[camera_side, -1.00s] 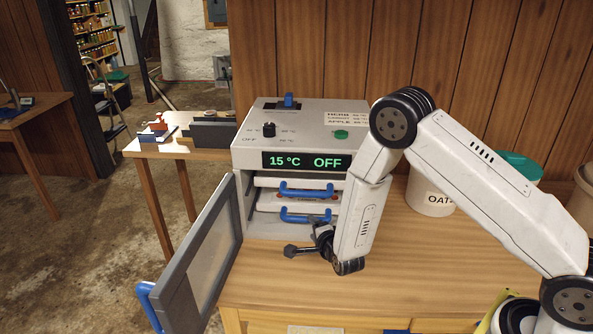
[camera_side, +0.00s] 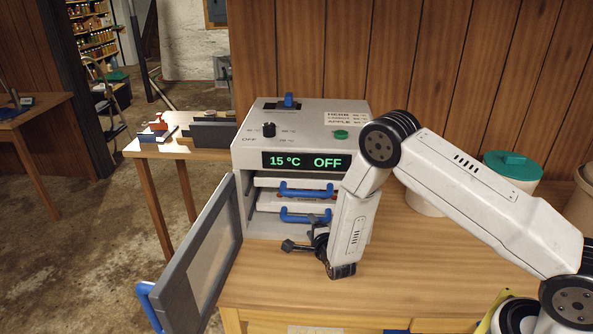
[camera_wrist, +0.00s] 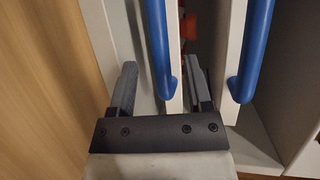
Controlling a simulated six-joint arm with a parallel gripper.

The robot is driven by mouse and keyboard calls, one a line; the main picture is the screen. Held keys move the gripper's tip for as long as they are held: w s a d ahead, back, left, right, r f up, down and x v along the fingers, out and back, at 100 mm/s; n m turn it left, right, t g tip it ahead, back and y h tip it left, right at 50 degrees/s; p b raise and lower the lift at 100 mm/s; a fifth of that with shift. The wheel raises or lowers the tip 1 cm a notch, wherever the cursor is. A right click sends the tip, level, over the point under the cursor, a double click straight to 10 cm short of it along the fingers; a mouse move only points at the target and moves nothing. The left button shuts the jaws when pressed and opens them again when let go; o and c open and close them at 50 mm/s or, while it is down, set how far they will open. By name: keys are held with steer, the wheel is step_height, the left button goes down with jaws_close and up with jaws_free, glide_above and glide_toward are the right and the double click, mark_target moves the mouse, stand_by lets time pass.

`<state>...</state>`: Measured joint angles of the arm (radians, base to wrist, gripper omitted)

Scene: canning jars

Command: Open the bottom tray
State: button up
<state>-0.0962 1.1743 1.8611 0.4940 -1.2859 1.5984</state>
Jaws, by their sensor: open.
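The bottom tray (camera_side: 268,204) is pushed inside the white dryer box, with a blue handle (camera_side: 305,217) on its front. In the wrist view this handle (camera_wrist: 157,45) is the left of two blue bars. The top tray (camera_side: 266,183) above it is also in, with its own blue handle (camera_side: 305,191). My gripper (camera_side: 290,246) is open just in front of and below the bottom handle. In the wrist view its dark fingers (camera_wrist: 162,88) stand to either side of that handle. Contact cannot be told. My arm hides the box's lower right part.
The dryer's grey door (camera_side: 205,255) stands open at the left, with a blue door handle (camera_side: 148,305). The display (camera_side: 308,162) reads 15 °C OFF. A white tub with a green lid (camera_side: 513,165) stands behind my arm. The wooden table (camera_side: 290,285) in front is clear.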

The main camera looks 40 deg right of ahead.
mark_target(307, 221)
steer(key=shift+x, duration=2.35)
jaws_close()
